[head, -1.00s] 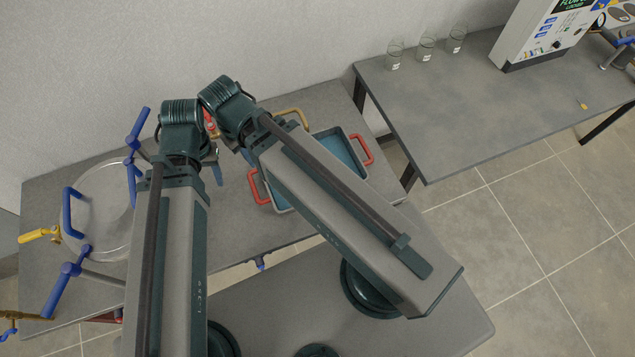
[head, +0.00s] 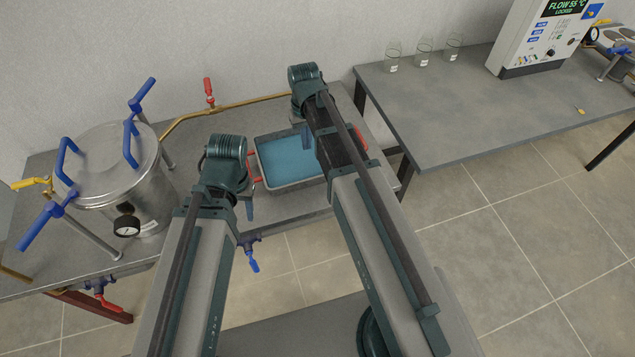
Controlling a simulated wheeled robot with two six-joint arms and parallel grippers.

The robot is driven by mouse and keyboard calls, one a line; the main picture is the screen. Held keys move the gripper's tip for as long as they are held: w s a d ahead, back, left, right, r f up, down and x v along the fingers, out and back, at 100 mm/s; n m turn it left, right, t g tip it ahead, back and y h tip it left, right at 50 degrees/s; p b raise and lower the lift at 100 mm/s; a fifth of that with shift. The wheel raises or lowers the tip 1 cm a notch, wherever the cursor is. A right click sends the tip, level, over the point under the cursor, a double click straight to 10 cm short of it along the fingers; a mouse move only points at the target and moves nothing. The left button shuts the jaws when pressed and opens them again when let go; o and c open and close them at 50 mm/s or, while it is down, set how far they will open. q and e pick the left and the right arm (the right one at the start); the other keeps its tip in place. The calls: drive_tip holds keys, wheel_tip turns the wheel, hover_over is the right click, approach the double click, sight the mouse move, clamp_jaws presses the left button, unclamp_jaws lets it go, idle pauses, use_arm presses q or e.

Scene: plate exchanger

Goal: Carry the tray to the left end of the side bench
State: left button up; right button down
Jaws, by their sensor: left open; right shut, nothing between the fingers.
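The grey tray (head: 292,186) with a blue inside lies on the left bench, left of the corner where the benches meet. Its left red handle (head: 254,166) shows beside my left wrist, and part of its right red handle (head: 374,162) shows past my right arm. My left gripper (head: 249,207) is open, mostly hidden by its wrist, near the tray's left front corner. My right gripper (head: 307,135) is shut and empty, seen over the tray's far right part, largely covered by its arm. The right-hand bench (head: 440,130) has a clear left end.
A steel vessel (head: 105,170) with blue handles and a gauge stands at the left. A brass pipe (head: 235,106) with a red valve runs behind the tray. Several beakers (head: 424,52) and a control box (head: 540,38) stand on the right-hand bench. A blue-handled valve (head: 252,262) hangs at the front edge.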

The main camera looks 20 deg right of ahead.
sight(308, 172)
use_arm(q)
wheel_tip(308, 172, down, 10)
drive_tip(key=b, duration=1)
drive_tip(key=shift+f, duration=0.2)
use_arm(e)
wheel_tip(308, 172, down, 10)
drive_tip(key=shift+f, duration=0.25)
use_arm(q)
drive_tip(key=shift+r, duration=0.2)
use_arm(e)
drive_tip(key=shift+s+r, duration=0.15)
drive_tip(key=shift+s, duration=0.85)
drive_tip(key=shift+s+r, duration=0.1)
drive_tip(key=shift+s, duration=0.85)
drive_tip(key=shift+s, duration=0.15)
